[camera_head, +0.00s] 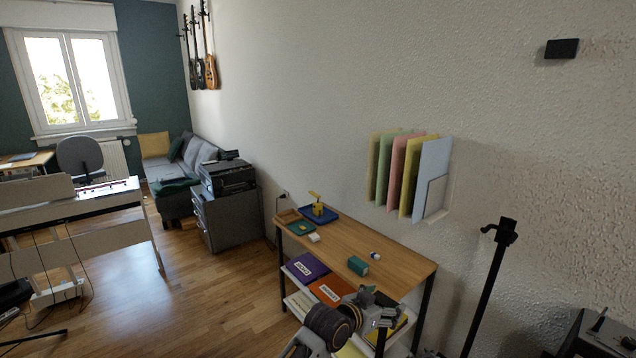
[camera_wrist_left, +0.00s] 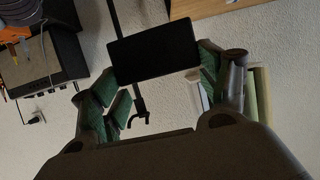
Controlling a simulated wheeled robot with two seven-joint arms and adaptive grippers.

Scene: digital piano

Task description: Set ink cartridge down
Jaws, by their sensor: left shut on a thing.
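My left gripper (camera_head: 380,312) is low in the head view, in front of the near end of the wooden shelf unit. In the left wrist view its green-padded fingers (camera_wrist_left: 160,84) are shut on a black, flat, box-shaped thing, the ink cartridge (camera_wrist_left: 156,50). The cartridge is held up between the pads, clear of any surface that I can see. In the head view the gripper and its dark surroundings make the cartridge hard to pick out. My right gripper is in neither view.
The wooden top (camera_head: 397,272) holds a green block (camera_head: 358,265), a small white-and-blue item (camera_head: 375,255), a blue tray (camera_head: 330,215) and a green tray (camera_head: 291,231). Purple (camera_head: 303,268) and orange (camera_head: 328,290) folders lie below. A black stand (camera_head: 487,285) rises at right.

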